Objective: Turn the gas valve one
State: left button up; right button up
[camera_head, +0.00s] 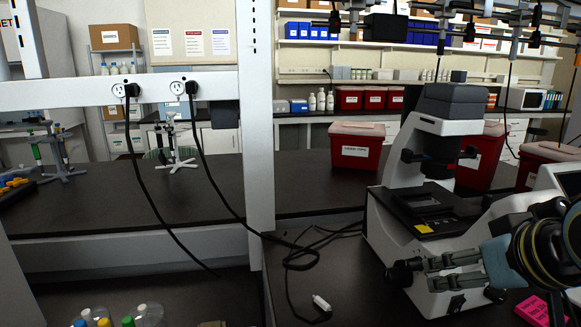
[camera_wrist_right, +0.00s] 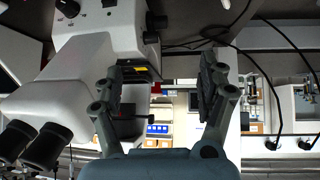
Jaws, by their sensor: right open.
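Several dark valve-like fittings (camera_head: 440,12) hang on thin pipes along the top right of the head view; I cannot tell whether one is gas valve one. My right gripper (camera_head: 428,273) is low at the right, open, its fingers pointing left in front of the white microscope (camera_head: 412,165). It is well below the pipe fittings. In the right wrist view my open right gripper (camera_wrist_right: 162,80) has nothing between its fingers. The microscope (camera_wrist_right: 95,45) appears upside down there, beyond the left finger. My left gripper is not in view.
Red bins (camera_head: 357,150) stand behind the microscope. A pink item (camera_head: 535,312) lies below my right gripper. A white post (camera_head: 258,130) stands at centre left, with black cables (camera_head: 300,260) on the dark bench beside it. The bench left of the post has free room.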

jog(key=s+d+f+g, duration=0.1)
jog(key=s+f+g, duration=0.15)
jog(key=s, duration=0.45)
jog(key=s+d+f+g+h, duration=0.1)
jog(key=s+f, duration=0.3)
jog(key=s, duration=0.4)
jog(key=s+d+f+g, duration=0.1)
jog(key=s+f+g, duration=0.15)
jog(key=s, duration=0.45)
notch_tip(320, 180, down, 38)
jog(key=s+d+b, duration=0.2)
jog(key=b, duration=0.9)
jog(key=s+f+g+b, duration=0.1)
jog(key=s+f+b, duration=0.3)
jog(key=s+f, duration=0.5)
jog(key=s+d+f+b, duration=0.1)
jog(key=s+f+b, duration=0.4)
jog(key=s+f, duration=0.4)
notch_tip(320, 180, down, 7)
jog(key=shift+r+g, duration=0.2)
jog(key=shift+g, duration=0.2)
jog(key=shift+s, duration=0.1)
